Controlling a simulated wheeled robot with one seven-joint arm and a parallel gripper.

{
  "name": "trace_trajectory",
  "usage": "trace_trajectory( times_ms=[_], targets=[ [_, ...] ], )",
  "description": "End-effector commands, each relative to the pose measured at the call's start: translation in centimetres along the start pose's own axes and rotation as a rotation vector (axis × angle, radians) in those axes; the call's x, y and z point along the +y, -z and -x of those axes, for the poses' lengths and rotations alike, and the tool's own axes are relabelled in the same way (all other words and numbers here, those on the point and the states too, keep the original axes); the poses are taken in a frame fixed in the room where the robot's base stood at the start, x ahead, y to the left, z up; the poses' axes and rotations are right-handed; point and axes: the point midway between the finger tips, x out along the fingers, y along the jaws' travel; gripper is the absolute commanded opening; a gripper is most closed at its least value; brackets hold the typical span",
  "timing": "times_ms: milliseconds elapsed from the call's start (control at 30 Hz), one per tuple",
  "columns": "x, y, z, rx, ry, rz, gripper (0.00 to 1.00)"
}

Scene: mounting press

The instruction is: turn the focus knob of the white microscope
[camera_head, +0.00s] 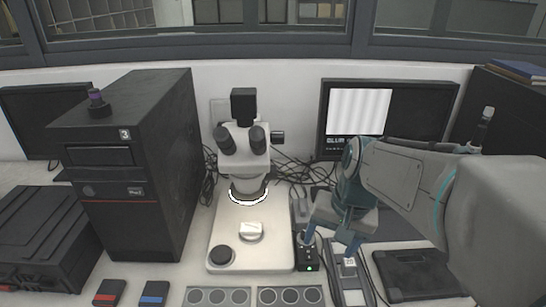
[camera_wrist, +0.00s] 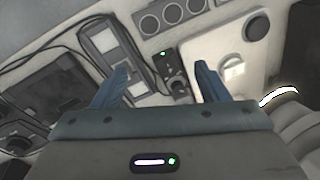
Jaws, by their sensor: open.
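The white microscope (camera_head: 243,165) stands in the middle of the bench, upright, with a lit ring under its head. A dark knob (camera_head: 278,137) sticks out of the right side of its head. A small black box (camera_head: 307,258) with a green light stands right of the microscope's base. In the wrist view this box (camera_wrist: 166,65) carries a round dark knob (camera_wrist: 178,87) and lies between my fingers in the picture. My gripper (camera_head: 331,241) is open and points down near the box; in the wrist view my gripper (camera_wrist: 162,71) looks empty. I cannot tell whether a finger touches the box.
A monitor (camera_head: 385,118) behind shows grey stripes and text starting "BLUR". A tall black computer case (camera_head: 150,165) stands left. Trays with round wells (camera_head: 290,296) lie in front. A grey device (camera_head: 347,280) lies beside the box. Cables run behind the microscope.

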Motion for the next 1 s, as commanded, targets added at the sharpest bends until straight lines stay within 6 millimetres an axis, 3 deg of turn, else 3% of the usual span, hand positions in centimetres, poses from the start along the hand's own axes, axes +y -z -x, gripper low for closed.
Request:
trace_trajectory(
  times_ms=[300,533,767,1000],
  targets=[
    [-5.7,8.9,-1.6,-0.26,0.178,-0.377,0.68],
    [-8.9,15.4,-3.7,-0.478,0.317,-0.624,0.68],
    [-10.2,21.9,-6.2,-0.723,0.465,-0.845,0.68],
    [-9.1,28.3,-8.9,-0.996,0.629,-1.032,0.68]
  ],
)
